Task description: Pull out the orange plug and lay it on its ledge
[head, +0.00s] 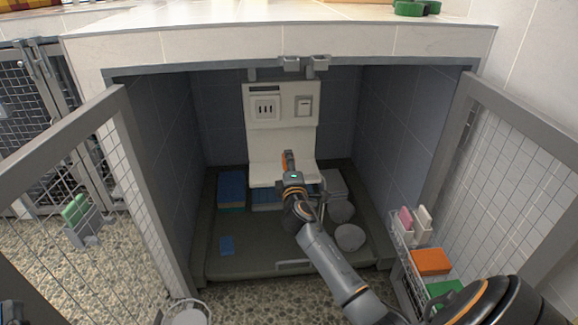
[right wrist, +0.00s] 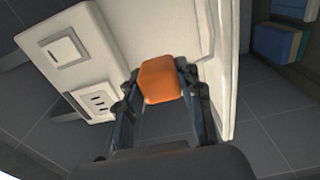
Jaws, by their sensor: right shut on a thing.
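The orange plug (right wrist: 160,82) is a rounded orange block between the fingertips of my right gripper (right wrist: 158,84), which is shut on it. In the head view the plug (head: 285,160) is mostly hidden by the gripper (head: 289,160). It is out of the socket (head: 265,108), whose slots are bare. The plug is in front of the lower part of the white panel, by its ledge (head: 265,180). I cannot tell whether it touches the ledge. My left gripper is not clearly seen.
The kennel has side walls and open mesh doors (head: 131,140) on both sides. A switch (head: 303,106) is beside the socket. Blue towels (head: 231,188) and bowls (head: 350,237) lie on the kennel floor. A wire basket (head: 405,262) hangs by the right door.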

